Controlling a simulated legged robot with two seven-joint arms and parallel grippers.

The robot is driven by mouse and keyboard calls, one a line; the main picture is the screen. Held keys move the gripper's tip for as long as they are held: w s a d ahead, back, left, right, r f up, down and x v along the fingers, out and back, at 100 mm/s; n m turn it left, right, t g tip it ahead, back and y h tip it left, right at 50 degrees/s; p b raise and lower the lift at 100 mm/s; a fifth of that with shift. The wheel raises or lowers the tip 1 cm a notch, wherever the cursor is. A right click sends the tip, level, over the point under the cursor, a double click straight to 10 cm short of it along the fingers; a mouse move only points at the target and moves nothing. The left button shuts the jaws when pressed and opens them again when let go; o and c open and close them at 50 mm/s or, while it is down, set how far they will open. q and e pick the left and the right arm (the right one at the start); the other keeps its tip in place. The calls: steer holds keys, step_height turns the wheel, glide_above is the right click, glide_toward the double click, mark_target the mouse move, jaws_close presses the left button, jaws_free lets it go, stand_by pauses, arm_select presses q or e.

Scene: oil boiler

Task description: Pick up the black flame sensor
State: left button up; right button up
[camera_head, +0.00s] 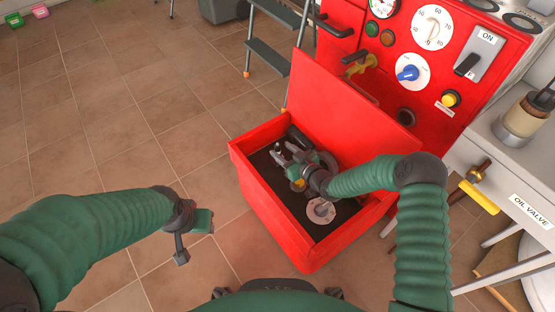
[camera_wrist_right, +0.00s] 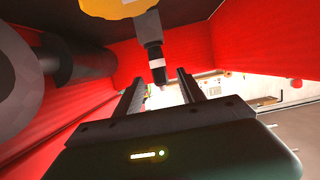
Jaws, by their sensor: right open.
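My right gripper (camera_head: 284,153) reaches down into the open red box in the head view, its fingers open. In the right wrist view the two dark fingers of this gripper (camera_wrist_right: 162,80) stand apart. A black cylindrical part with a white band (camera_wrist_right: 154,52) shows just beyond and between them, with a yellow piece (camera_wrist_right: 108,7) at its upper end. It may be the black flame sensor; I cannot tell for sure. Contact with the fingers is not visible. In the head view my gripper and wrist hide much of the dark parts there. My left gripper (camera_head: 191,238) is open and empty over the floor.
The red box (camera_head: 262,206) has high walls and a raised lid (camera_head: 343,110). A grey round part (camera_head: 320,210) lies inside near its front. The red control panel (camera_head: 408,45) stands behind. A table with an oil valve (camera_head: 475,178) is at right.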

steer(key=shift+w+a+f, duration=0.15)
steer(key=shift+w+a, duration=0.2)
steer(key=shift+w, duration=0.1)
jaws_close()
stand_by(1.1)
